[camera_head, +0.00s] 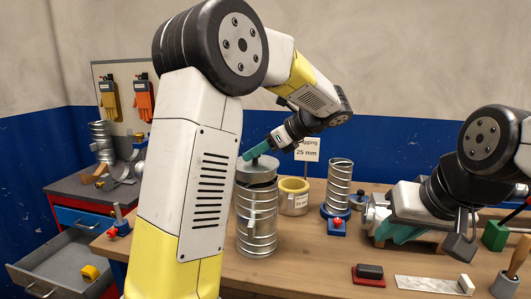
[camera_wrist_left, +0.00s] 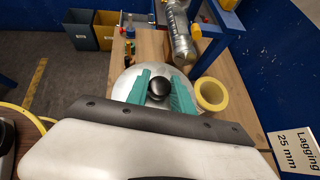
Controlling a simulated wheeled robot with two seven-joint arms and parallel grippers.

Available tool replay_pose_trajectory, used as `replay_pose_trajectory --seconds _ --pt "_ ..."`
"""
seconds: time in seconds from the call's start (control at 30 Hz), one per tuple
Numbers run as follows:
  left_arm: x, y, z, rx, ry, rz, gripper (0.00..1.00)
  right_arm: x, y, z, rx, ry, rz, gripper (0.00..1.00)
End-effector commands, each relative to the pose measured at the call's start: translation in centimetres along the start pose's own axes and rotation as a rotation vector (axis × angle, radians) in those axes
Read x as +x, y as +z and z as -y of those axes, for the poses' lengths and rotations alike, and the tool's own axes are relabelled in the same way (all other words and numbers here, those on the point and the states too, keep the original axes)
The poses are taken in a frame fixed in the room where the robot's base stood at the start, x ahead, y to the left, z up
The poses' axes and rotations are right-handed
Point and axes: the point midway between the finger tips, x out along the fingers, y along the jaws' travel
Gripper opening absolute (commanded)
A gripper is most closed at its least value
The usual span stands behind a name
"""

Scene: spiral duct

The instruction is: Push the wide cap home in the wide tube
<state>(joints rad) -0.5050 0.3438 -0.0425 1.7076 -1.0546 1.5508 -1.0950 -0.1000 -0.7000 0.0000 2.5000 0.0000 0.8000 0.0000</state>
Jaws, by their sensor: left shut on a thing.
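The wide cap (camera_head: 257,174) is a grey metal lid with a black knob, seated at the mouth of the wide tube (camera_head: 257,225). The tube is a ribbed silver spiral duct standing upright on the bench. Whether the cap is fully down cannot be told. My left gripper (camera_head: 259,151) comes in from above right and is shut on the cap's knob. In the left wrist view its teal fingers (camera_wrist_left: 159,93) flank the black knob above the silver cap (camera_wrist_left: 127,84). My right gripper (camera_head: 398,232) is low over the bench at the right, partly hidden, its teal finger showing.
A black block on a red base (camera_head: 369,274) and a pale strip (camera_head: 428,284) lie at the front. A drawer cabinet (camera_head: 72,225) stands left.

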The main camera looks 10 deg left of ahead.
Motion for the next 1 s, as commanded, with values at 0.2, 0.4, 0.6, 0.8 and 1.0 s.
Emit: replay_pose_trajectory --seconds 0.2,0.4,0.6,0.8,1.0 --pt "0.0 0.0 0.0 0.000 0.000 0.001 0.00 0.0 0.0 0.0 0.000 0.000 0.000 0.22" --pt "0.3 -0.4 0.0 0.001 0.000 0.001 0.00 0.0 0.0 0.0 0.000 0.000 0.000 0.22" --pt "0.6 -0.8 0.0 0.001 0.000 0.001 0.00 0.0 0.0 0.0 0.000 0.000 0.000 0.22" --pt "0.9 -1.2 0.0 -0.001 0.000 0.001 0.00 0.0 0.0 0.0 0.000 0.000 0.000 0.22" --pt "1.2 -1.6 0.0 0.000 0.001 0.001 0.00 0.0 0.0 0.0 0.000 0.000 0.000 0.22"
